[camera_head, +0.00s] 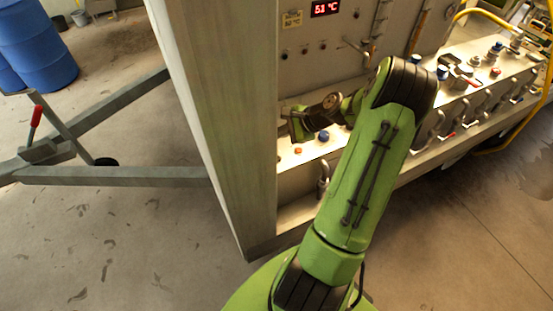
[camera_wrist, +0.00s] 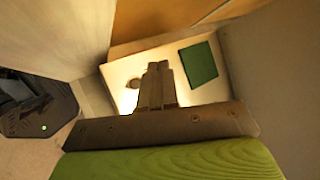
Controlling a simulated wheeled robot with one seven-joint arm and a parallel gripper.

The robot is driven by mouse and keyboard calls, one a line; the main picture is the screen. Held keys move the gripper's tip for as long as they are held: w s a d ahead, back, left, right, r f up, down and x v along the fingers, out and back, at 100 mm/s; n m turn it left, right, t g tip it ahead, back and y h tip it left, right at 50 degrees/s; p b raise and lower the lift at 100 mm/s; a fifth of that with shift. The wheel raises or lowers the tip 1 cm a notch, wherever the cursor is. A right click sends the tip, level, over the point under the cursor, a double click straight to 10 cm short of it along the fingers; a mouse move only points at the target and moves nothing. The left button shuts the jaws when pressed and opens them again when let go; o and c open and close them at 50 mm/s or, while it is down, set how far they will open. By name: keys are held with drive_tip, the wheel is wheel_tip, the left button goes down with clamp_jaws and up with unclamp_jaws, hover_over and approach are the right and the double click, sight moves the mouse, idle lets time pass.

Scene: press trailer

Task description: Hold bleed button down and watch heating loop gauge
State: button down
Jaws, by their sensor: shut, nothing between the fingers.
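My gripper (camera_wrist: 157,82) is shut and empty in the wrist view, its fingers pointing at a pale lit surface. A small round brownish thing (camera_wrist: 132,84) shows just left of the fingertips; I cannot tell whether they touch it. In the head view my green wrist (camera_head: 300,124) is bent down at the left end of the trailer's panel, and the fingertips are hidden. I cannot tell which control is the bleed button. A red digital display (camera_head: 325,8) at the top of the panel reads 51 °C; I cannot tell whether it belongs to the heating loop.
A green square plate (camera_wrist: 199,63) lies right of the fingers. An orange-red button (camera_head: 298,150) and a blue knob (camera_head: 323,136) sit on the ledge near my wrist. A tall grey trailer post (camera_head: 225,110) stands close on the left. More valves and hoses line the right.

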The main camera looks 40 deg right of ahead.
sight(280, 160)
wheel_tip(280, 160, down, 8)
drive_tip(key=b, duration=0.6)
drive_tip(key=shift+r, duration=0.1)
drive_tip(key=shift+d+f, duration=0.1)
drive_tip(key=shift+f, duration=0.15)
idle(1.3)
drive_tip(key=shift+f, duration=0.4)
drive_tip(key=shift+f+b, duration=0.3)
drive_tip(key=shift+f, duration=0.1)
idle(4.6)
